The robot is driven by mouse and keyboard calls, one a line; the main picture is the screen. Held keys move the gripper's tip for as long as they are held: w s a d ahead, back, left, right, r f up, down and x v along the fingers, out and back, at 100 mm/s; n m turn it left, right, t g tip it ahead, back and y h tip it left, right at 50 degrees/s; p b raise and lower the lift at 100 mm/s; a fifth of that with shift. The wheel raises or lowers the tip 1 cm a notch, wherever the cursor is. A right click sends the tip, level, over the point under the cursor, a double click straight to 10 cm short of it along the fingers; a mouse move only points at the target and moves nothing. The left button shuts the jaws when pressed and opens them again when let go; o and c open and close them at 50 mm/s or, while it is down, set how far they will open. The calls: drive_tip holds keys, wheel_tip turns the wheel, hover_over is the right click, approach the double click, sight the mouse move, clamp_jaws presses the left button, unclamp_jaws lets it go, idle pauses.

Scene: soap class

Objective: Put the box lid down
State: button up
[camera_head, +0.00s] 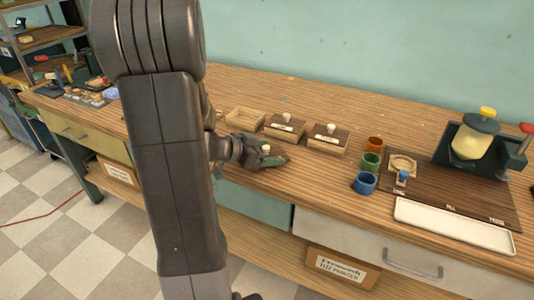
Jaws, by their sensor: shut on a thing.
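My gripper (265,157) is low over the front part of the wooden bench (330,185), shut on the box lid. The lid's pale knob (266,148) shows at the fingers; most of the lid is hidden by the gripper. I cannot tell whether the lid touches the bench. An open wooden box (245,118) without a lid stands just behind my gripper. To its right stand two boxes with dark lids and pale knobs, a nearer-left one (284,126) and a right one (328,138).
Orange (374,145), green (371,160) and blue (364,182) cups stand to the right. Beyond them are a dark board (460,207), a white tray (455,226) and a press with a yellow vessel (472,141). Small items crowd the left end. Bare bench lies between my gripper and the cups.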

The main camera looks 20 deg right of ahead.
drive_tip(key=shift+f, duration=0.1)
drive_tip(key=o, duration=1)
drive_tip(key=shift+c, duration=0.2)
drive_tip(key=p+v, duration=0.2)
drive_tip(key=v, duration=1)
drive_tip(key=shift+p, duration=0.35)
